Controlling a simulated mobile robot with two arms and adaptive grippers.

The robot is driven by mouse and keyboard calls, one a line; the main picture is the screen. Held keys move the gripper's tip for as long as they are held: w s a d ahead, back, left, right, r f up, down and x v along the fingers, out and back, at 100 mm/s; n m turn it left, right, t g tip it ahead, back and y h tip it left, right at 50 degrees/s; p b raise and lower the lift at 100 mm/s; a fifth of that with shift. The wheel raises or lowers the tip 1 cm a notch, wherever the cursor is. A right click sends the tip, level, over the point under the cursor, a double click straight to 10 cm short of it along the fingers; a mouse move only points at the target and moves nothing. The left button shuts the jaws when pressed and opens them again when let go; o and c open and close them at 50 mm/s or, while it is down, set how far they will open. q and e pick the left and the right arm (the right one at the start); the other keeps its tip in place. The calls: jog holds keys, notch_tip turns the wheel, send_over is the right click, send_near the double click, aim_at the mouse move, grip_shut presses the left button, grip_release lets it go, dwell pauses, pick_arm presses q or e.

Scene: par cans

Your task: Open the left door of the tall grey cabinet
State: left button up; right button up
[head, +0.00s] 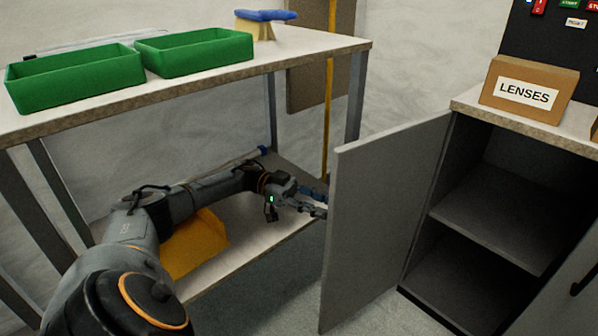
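The grey cabinet (500,215) stands at the right, with a dark interior and a shelf (495,228) showing. Its left door (380,220) stands swung wide open to the left, its inner face towards me. The door's outer face and any handle on it are hidden. My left gripper (318,205) is at the door's free edge, on its outer side. Its fingertips reach close to that edge. Whether they touch the door or hold anything is too small to tell. My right gripper is not in view.
A workbench (310,52) stands at the left with two green bins (75,76) and a brush (264,22) on top. My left arm reaches over its lower shelf, near a yellow object (197,243). A LENSES box (528,90) sits on the cabinet top. Floor shows between bench and door.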

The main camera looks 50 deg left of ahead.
pick_arm(q)
jog(key=v, duration=0.9)
jog(key=shift+a, duration=0.25)
jog(key=shift+s, duration=0.15)
